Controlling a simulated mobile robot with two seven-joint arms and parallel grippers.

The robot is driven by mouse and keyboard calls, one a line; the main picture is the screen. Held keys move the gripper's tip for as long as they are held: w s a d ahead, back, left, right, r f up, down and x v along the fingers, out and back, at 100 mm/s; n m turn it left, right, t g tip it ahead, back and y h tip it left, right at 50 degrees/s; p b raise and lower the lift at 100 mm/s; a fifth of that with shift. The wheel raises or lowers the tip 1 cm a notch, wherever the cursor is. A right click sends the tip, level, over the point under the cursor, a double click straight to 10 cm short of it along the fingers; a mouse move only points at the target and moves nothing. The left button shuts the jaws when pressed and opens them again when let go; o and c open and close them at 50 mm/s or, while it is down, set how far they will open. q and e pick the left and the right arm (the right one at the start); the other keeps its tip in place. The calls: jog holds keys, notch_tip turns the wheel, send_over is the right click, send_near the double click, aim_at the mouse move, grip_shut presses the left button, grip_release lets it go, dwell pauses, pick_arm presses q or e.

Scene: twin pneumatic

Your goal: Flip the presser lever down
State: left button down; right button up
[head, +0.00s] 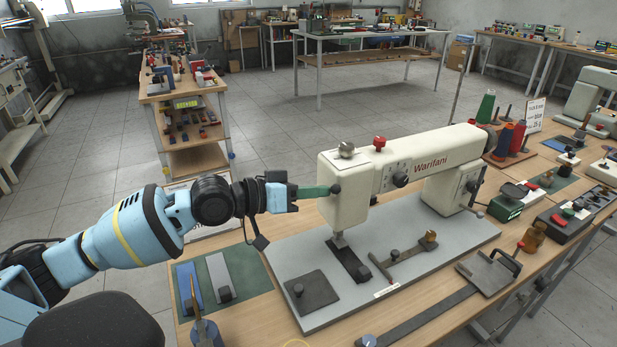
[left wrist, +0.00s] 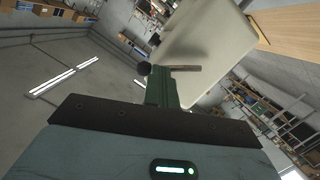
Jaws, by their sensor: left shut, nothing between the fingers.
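The cream sewing machine (head: 350,205) stands on a grey base plate, its head facing my left arm. A small dark knob (head: 336,188) shows on the near end of the head; it seems to be the end of the presser lever. In the left wrist view a round dark knob (left wrist: 145,69) with a short rod (left wrist: 185,68) lies across the fingertips, close to the cream housing (left wrist: 205,45). My left gripper (head: 325,190) has green fingers, shut and empty, their tips at the knob. Contact and the lever's up or down position cannot be told. My right gripper is out of view.
The grey base plate (head: 275,246) fills the middle of the wooden table. A green mat (head: 247,283) with metal strips lies at the left. A plate with a handle (head: 490,268), thread spools (head: 516,138) and small devices stand to the right.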

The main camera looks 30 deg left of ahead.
pick_arm(q)
jog(key=shift+s+d+f+m+y, duration=0.25)
jog(key=shift+f+m, duration=0.2)
jog(key=shift+m, duration=0.55)
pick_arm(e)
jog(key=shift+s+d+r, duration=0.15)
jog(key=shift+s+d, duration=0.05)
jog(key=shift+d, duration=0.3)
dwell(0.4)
pick_arm(q)
jog(key=shift+d+f+m+p, duration=0.25)
jog(key=shift+f+m+p, duration=0.15)
jog(key=shift+m, duration=0.3)
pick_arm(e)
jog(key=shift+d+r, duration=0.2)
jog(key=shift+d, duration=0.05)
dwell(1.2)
pick_arm(q)
jog(key=shift+f, duration=0.15)
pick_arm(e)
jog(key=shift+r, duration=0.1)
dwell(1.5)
pick_arm(q)
jog(key=shift+s, duration=0.1)
